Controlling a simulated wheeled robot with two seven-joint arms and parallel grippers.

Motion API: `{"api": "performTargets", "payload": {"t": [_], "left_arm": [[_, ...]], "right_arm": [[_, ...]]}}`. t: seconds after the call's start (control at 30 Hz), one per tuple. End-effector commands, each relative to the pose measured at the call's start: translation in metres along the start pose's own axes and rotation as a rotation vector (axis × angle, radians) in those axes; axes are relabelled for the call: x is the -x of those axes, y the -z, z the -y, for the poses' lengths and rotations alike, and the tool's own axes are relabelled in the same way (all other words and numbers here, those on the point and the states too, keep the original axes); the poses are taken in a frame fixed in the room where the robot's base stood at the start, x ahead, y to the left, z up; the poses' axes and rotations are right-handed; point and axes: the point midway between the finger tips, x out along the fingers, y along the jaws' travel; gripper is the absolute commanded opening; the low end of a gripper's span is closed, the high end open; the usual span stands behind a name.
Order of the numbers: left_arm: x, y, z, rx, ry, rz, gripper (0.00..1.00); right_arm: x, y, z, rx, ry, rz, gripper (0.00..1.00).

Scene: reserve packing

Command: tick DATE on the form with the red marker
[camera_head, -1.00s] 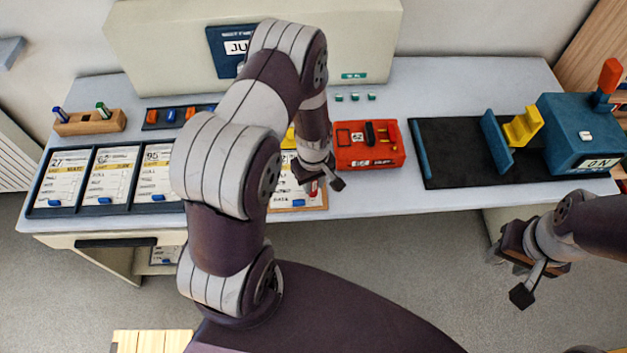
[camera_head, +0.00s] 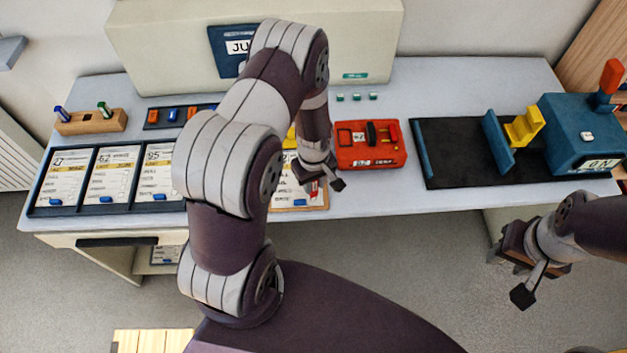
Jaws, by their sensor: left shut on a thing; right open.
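My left gripper (camera_head: 322,182) is shut on the red marker (camera_head: 314,190), of which only a small red part shows below the fingers. It holds the marker low over the form (camera_head: 295,200) on a board at the table's front edge. My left arm hides most of the form, and the DATE box cannot be made out. I cannot tell whether the marker tip touches the paper. My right gripper (camera_head: 510,276) is open and empty, in front of the table at the right.
A red stamp device (camera_head: 369,145) stands just right of the form. A tray of cards (camera_head: 80,208) and a wooden marker holder (camera_head: 91,123) with a blue and a green marker are at left. A blue machine (camera_head: 580,135) with a black mat (camera_head: 450,158) is at right.

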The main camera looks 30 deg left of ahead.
Motion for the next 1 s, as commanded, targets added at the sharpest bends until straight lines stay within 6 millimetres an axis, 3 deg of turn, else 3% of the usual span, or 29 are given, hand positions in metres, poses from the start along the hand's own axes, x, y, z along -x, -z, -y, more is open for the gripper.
{"api": "performTargets", "payload": {"t": [1.0], "left_arm": [[-0.0049, -0.0006, -0.0006, 0.0, 0.0, 0.0, 0.03]], "right_arm": [[-0.003, -0.0003, 0.0, 0.0, 0.0, 0.0, 0.43]]}}
